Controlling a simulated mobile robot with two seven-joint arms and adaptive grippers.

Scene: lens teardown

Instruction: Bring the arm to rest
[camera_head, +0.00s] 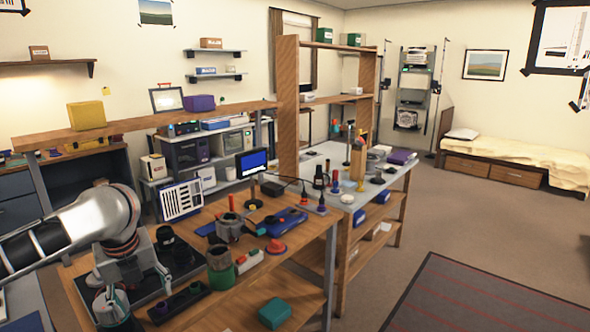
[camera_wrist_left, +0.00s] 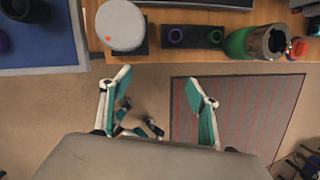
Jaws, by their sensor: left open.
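My left arm comes in from the left, and its gripper (camera_head: 128,296) points down at the near left edge of the wooden workbench (camera_head: 240,312). In the left wrist view the gripper (camera_wrist_left: 158,80) has its two teal fingers spread with nothing between them. Floor and a striped rug show below the fingers. The bench edge lies just beyond the fingertips. Small teal and dark parts (camera_wrist_left: 126,120) below may belong to my right gripper; their state is unclear. The right arm does not show in the head view.
Near my left gripper are a black two-ring holder (camera_head: 180,301), a green cup with a dark cylinder (camera_head: 220,275) and a round grey-white piece (camera_wrist_left: 121,26). Open floor and the rug (camera_head: 480,300) lie to the right.

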